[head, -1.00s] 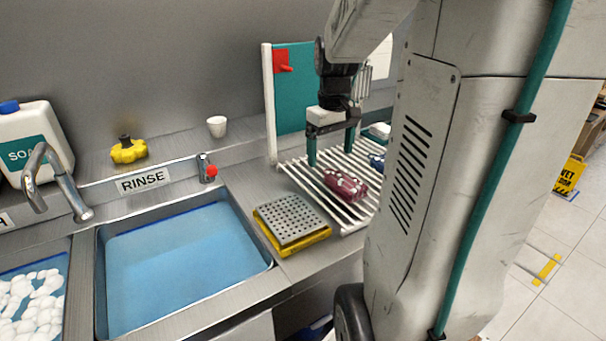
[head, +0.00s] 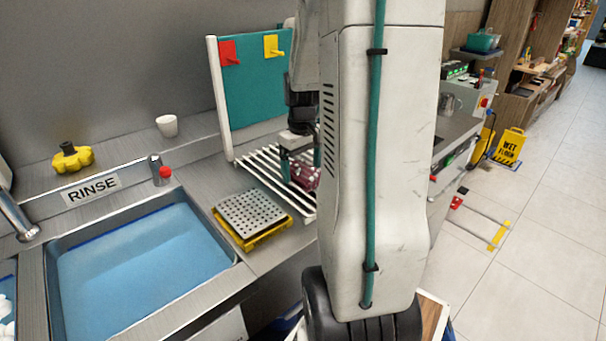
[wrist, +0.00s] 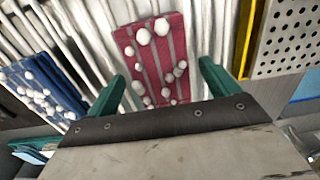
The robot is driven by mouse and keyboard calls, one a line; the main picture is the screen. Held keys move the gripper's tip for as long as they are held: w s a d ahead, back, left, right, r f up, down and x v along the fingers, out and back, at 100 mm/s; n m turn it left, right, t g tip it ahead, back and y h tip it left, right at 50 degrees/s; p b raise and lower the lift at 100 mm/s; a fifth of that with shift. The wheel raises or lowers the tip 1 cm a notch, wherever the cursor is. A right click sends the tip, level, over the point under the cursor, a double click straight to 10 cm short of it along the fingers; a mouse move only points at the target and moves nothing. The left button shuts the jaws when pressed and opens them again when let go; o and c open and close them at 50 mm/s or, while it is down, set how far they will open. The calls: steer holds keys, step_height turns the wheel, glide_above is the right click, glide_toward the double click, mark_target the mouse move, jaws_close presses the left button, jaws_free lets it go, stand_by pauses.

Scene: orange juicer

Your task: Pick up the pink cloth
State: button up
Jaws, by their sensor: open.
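The pink cloth (wrist: 151,45) is a striped, dark pink piece with white suds on it, lying on the white slatted rack (head: 262,172). In the head view the cloth (head: 306,176) is partly hidden behind my arm. My gripper (wrist: 165,85) is open, its two green fingers on either side of the near part of the cloth in the wrist view. In the head view my gripper (head: 299,163) is low over the rack at the cloth. I cannot tell whether the fingers touch it.
A blue sudsy cloth (wrist: 42,88) lies left of the pink one in the wrist view. A perforated plate on a yellow base (head: 252,215) is beside the rack. A teal board (head: 250,85) with red and yellow hooks stands behind. The rinse sink (head: 140,260) is left.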

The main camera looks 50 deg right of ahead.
mark_target(303, 168)
steer(key=c, duration=1.1)
steer(key=shift+o, duration=0.2)
steer(key=shift+r, duration=0.2)
steer(key=shift+r, duration=0.65)
step_height(303, 168, up, 2)
steer(key=shift+r, duration=0.15)
steer(key=s+a, duration=0.3)
steer(key=s, duration=0.4)
steer(key=s+a+r, duration=0.1)
steer(key=s+a, duration=0.2)
steer(key=s, duration=0.4)
steer(key=shift+s+a, duration=0.25)
steer(key=shift+a, duration=0.15)
